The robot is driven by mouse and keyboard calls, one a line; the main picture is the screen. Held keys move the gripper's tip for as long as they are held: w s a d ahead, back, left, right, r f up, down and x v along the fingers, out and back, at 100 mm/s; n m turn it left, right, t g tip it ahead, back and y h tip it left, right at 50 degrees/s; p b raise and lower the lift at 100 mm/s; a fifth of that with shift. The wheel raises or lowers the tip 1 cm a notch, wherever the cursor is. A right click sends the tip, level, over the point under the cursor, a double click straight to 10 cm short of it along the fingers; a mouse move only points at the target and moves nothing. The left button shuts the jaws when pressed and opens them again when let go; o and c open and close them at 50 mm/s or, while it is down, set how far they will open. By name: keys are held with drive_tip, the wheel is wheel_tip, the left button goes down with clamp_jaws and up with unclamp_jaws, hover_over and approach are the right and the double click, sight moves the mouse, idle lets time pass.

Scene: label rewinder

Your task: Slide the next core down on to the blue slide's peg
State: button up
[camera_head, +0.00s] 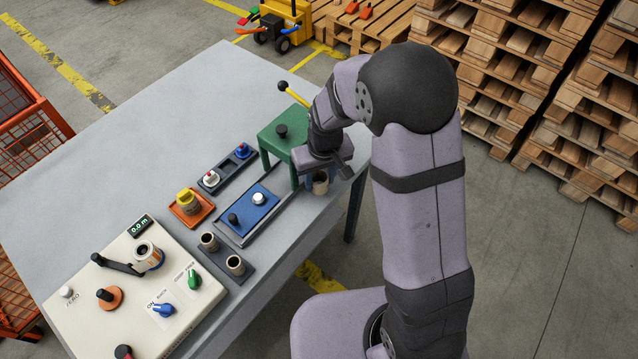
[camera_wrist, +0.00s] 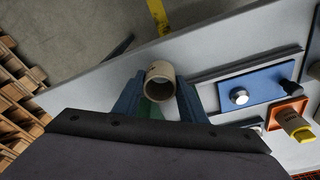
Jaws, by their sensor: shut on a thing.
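My gripper (camera_head: 318,178) is shut on a brown cardboard core (camera_head: 320,187), near the table's right edge and beside the green stand. In the wrist view the core (camera_wrist: 158,88) sits between the two blue fingers, its open end showing. The blue slide (camera_head: 262,210) lies in its dark rail, to the left of and nearer than my gripper. It bears a short silver-white peg (camera_head: 258,197) and a black knob (camera_head: 233,218). The peg (camera_wrist: 239,96) is bare and stands to the right of the held core in the wrist view. The core's height above the table is unclear.
A green stand (camera_head: 268,142) with a yellow lever (camera_head: 298,97) is close behind my gripper. Two more cores (camera_head: 209,242) stand on a dark tray. The table's far left is clear.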

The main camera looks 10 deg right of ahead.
wheel_tip(320, 180, up, 5)
drive_tip(key=p, duration=0.4)
idle(1.2)
wheel_tip(320, 180, up, 6)
drive_tip(key=n+p, duration=0.6)
drive_tip(key=p, duration=0.2)
hover_over(257, 196)
drive_tip(key=shift+s+d+r+g+y, duration=0.15)
drive_tip(key=shift+g+y, duration=0.15)
drive_tip(key=shift+y, duration=0.1)
drive_tip(key=shift+f, duration=0.2)
drive_tip(key=shift+f+b, duration=4.2)
drive_tip(key=shift+f, duration=1.1)
